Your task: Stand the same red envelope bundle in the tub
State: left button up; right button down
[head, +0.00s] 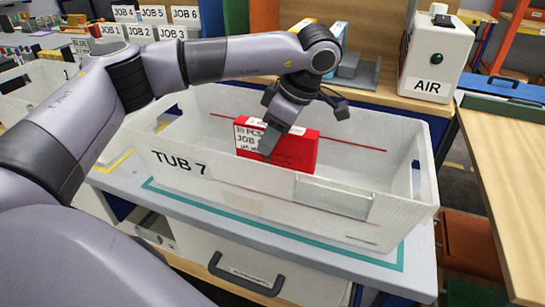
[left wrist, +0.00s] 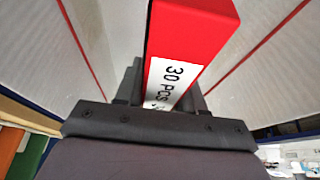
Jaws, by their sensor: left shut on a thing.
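The red envelope bundle (head: 294,151) has a white label reading "30 PCS" and "JOB". It stands upright inside the white tub (head: 255,185) marked "TUB 7", near the tub's middle. My left gripper (head: 272,140) reaches down into the tub and is shut on the bundle. In the left wrist view the red bundle (left wrist: 195,35) sits between the fingers of my left gripper (left wrist: 160,95), with tub walls on both sides. The bundle's lower edge is hidden behind the tub's front wall, so I cannot tell whether it touches the floor. My right gripper is not in view.
The tub stands on a grey bench (head: 330,232) with a teal outline. A white AIR box (head: 436,52) stands behind it at the right. Boxes with job labels (head: 150,32) are at the back left. Most of the tub around the bundle is empty.

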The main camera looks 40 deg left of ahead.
aim_at(272, 154)
pick_arm(q)
jog(key=shift+f, duration=2.2)
jog(key=o, duration=1.2)
jog(key=shift+f, duration=0.15)
jog(key=shift+c, duration=0.2)
jog(key=shift+r, duration=0.25)
jog(key=p+v, duration=0.1)
jog(key=v, duration=1)
jog(key=shift+d+r+p, duration=0.15)
jog(key=shift+r+p, duration=0.15)
jog(key=shift+r, duration=0.05)
